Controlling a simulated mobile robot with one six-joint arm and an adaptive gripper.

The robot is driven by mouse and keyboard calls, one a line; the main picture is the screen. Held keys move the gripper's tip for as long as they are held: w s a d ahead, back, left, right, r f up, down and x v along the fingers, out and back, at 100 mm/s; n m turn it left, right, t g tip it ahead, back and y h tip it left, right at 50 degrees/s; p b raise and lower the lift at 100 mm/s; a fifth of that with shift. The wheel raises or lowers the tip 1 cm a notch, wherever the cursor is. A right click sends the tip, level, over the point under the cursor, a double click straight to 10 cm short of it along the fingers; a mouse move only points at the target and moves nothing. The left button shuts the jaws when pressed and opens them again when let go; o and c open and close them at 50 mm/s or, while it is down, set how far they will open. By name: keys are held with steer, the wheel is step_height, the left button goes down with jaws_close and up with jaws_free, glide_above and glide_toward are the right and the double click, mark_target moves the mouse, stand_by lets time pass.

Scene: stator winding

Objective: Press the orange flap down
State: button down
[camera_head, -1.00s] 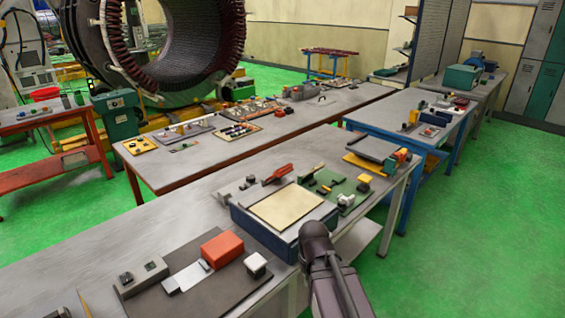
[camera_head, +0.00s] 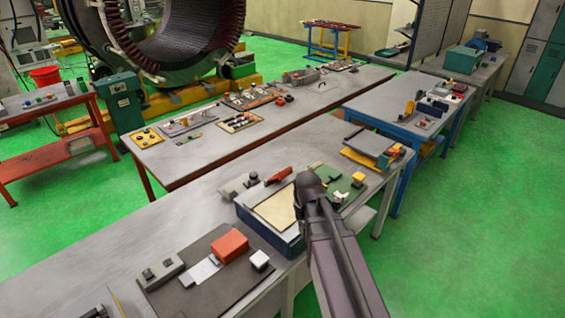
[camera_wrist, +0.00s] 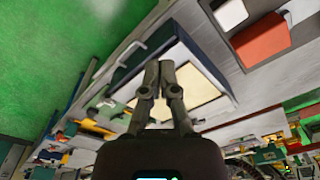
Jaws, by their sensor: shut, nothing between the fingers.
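An orange block-like piece (camera_head: 229,246) sits on a dark plate (camera_head: 205,285) on the near bench, beside a pale metal strip. It also shows in the wrist view (camera_wrist: 262,40), at upper right. A thin red-orange piece (camera_head: 278,175) stands farther back, behind the cream-topped blue tray. I cannot tell for certain which is the flap. My gripper (camera_wrist: 160,66) is shut and empty, its two fingertips close together in front of the tray in the wrist view. It is clear of the orange block there. In the head view my arm hides the fingers.
The blue tray with a cream top (camera_head: 274,210) is partly covered by my arm. A white block (camera_head: 260,260) stands right of the orange block. A green plate with small parts (camera_head: 345,188) lies beyond my arm.

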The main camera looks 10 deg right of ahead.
steer(key=w+r+m+p, duration=0.2)
steer(key=w+r, duration=0.1)
steer(key=w, duration=0.7)
steer(key=m+g+y, duration=0.1)
steer(key=m, duration=0.6)
glide_toward(280, 176)
steer(key=w, duration=0.1)
steer(key=w+d, duration=0.1)
steer(key=w, duration=0.1)
steer(key=w+f, duration=0.1)
steer(key=w, duration=0.1)
steer(key=shift+d, duration=0.3)
steer(key=shift+f, duration=0.1)
steer(key=shift+s+a+f+b, duration=0.1)
steer(key=shift+f+b, duration=1.6)
steer(key=shift+b, duration=0.1)
steer(key=shift+s+a+f+b, duration=0.1)
steer(key=shift+a+f+b, duration=0.05)
steer(key=shift+f+b, duration=1.6)
